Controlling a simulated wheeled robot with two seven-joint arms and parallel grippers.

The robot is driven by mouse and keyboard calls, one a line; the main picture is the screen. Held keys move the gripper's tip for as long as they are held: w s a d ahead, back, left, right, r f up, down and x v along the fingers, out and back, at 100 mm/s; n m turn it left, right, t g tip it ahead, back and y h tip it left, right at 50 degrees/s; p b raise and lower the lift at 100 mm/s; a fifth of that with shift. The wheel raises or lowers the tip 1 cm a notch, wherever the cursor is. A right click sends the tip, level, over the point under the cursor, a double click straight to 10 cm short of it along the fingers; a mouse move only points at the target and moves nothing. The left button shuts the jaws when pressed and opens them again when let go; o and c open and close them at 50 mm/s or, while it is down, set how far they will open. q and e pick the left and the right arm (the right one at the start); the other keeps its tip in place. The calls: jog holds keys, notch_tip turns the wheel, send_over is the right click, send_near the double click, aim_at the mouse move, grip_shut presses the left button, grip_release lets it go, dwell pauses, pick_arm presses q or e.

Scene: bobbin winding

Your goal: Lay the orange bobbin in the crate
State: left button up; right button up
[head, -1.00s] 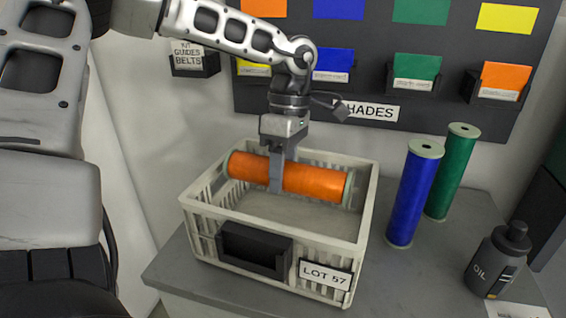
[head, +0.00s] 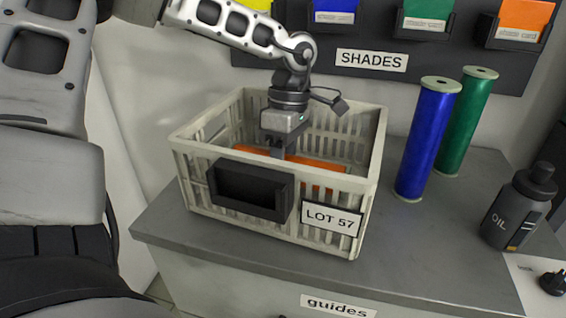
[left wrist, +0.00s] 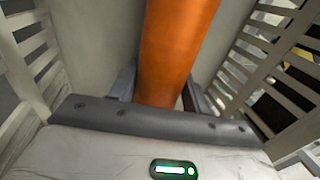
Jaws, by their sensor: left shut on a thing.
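The orange bobbin (head: 318,163) is down inside the cream slatted crate (head: 330,186), lying crosswise and partly hidden by the front wall. The crate carries a LOT 57 label and stands on the grey bench. My left gripper (head: 282,150) reaches down into the crate and is shut on the bobbin near its middle. In the left wrist view the bobbin (left wrist: 175,45) runs between my two fingers, with crate slats on both sides. Whether the bobbin touches the crate floor I cannot tell. My right gripper is not in view.
A blue bobbin (head: 425,140) and a green bobbin (head: 465,122) stand upright right of the crate. A black oil bottle (head: 518,205) stands farther right. A panel with shade cards (head: 425,15) hangs behind.

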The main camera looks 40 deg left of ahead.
pick_arm(q)
jog(key=shift+f, duration=0.1)
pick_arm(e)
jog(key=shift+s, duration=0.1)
pick_arm(q)
jog(key=o, duration=1.2)
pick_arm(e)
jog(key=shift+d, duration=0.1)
